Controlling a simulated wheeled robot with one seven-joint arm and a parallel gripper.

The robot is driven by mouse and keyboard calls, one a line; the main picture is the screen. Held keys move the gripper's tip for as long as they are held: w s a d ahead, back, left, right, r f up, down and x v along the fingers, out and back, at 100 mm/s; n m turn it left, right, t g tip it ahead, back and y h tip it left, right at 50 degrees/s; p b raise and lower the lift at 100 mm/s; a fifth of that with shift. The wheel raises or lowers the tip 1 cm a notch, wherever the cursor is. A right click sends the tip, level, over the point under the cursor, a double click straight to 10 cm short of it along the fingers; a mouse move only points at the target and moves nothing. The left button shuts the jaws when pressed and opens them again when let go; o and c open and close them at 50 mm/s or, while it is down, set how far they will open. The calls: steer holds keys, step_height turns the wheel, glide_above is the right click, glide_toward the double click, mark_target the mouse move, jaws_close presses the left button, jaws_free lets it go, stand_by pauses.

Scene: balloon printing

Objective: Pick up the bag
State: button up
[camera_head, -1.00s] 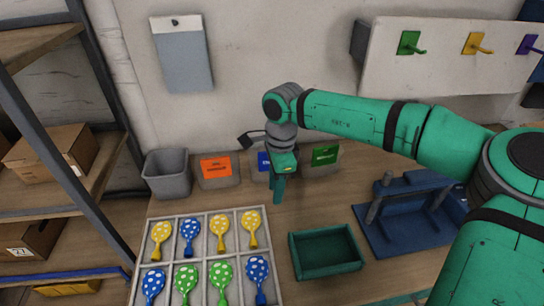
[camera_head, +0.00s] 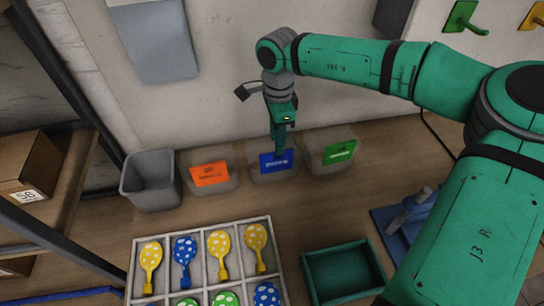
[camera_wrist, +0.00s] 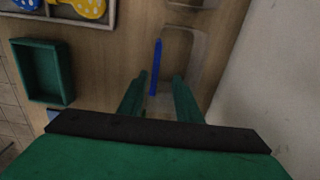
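A thin blue bag (camera_head: 270,166) with white lettering stands upright in a pale holder (camera_head: 262,182) by the wall, between an orange bag (camera_head: 209,174) and a green bag (camera_head: 341,152), each in its own holder. My gripper (camera_head: 279,150) points down over the blue bag and hides part of it. In the wrist view the blue bag (camera_wrist: 156,66) shows edge-on as a thin strip. There my gripper (camera_wrist: 159,88) is open, one finger on each side of the strip, with a gap to both fingers.
A grey bin (camera_head: 151,190) stands left of the holders. In front are a divided tray (camera_head: 203,224) of dotted balloons, an empty green tray (camera_head: 345,274) and a blue fixture (camera_head: 408,222). The wall is close behind the holders; a shelf unit stands at left.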

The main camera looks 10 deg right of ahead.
mark_target(276, 158)
steer(key=f, duration=0.6)
steer(key=s+f, duration=0.1)
steer(key=f, duration=0.2)
steer(key=shift+a, duration=0.3)
steer(key=shift+f, duration=0.3)
steer(key=shift+d, duration=0.15)
jaws_close()
